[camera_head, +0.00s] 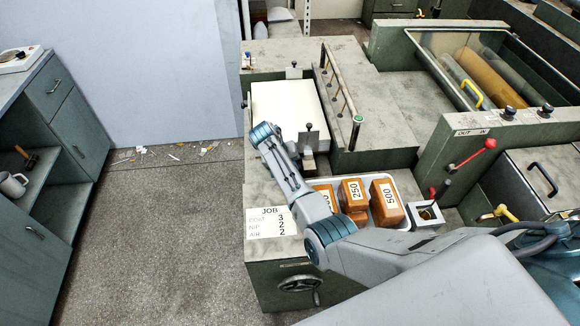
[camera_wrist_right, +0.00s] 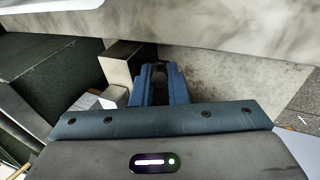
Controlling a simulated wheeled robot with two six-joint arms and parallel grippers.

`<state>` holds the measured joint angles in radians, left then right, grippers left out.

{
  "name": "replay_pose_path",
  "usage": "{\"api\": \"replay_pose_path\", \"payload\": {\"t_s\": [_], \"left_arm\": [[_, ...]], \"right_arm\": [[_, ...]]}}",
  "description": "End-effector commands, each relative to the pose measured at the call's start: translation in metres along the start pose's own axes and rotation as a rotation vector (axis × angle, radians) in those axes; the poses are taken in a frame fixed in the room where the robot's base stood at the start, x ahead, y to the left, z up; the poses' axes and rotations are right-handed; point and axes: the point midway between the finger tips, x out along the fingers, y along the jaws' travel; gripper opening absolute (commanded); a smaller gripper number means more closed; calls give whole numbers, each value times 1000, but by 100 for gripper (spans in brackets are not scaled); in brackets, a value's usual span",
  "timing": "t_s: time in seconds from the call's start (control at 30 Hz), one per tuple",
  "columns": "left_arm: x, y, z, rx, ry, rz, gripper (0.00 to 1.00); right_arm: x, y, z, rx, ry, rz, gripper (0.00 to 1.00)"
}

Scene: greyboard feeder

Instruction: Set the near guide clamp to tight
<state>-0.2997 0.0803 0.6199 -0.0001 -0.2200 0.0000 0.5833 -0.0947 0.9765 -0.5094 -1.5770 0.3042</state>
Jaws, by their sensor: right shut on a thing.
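In the head view, an upright grey guide (camera_head: 308,140) with a dark top stands at the near edge of the white board stack (camera_head: 288,110). My right arm reaches in from the lower right, and its wrist is beside this guide. The arm hides its own fingers there. In the right wrist view, my right gripper (camera_wrist_right: 158,84) has blue fingers closed on a small dark part, mostly hidden between them. I cannot read the clamp's setting. My left gripper is in neither view.
A JOB card (camera_head: 270,223) lies on the feeder's near corner. A rail with rods (camera_head: 340,85) runs right of the stack. A red-knobbed lever (camera_head: 472,154) stands farther right.

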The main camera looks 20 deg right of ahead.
Motion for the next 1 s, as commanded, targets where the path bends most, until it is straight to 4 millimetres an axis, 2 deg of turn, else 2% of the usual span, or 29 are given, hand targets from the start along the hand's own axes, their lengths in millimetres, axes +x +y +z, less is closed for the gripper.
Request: {"api": "replay_pose_path", "payload": {"t_s": [0.1, 0.13, 0.23, 0.5, 0.63, 1.0], "left_arm": [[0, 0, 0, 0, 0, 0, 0], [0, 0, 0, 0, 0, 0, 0], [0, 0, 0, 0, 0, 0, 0], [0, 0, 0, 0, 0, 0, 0], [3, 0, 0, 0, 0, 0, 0], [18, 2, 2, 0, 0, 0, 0]], "right_arm": [[2, 1, 1, 0, -1, 2, 0], [2, 1, 1, 0, -1, 2, 17], [2, 0, 1, 0, 0, 2, 35], [0, 0, 0, 1, 1, 0, 35], [-9, -1, 0, 1, 4, -2, 35], [-78, -1, -1, 3, 3, -2, 35]]}}
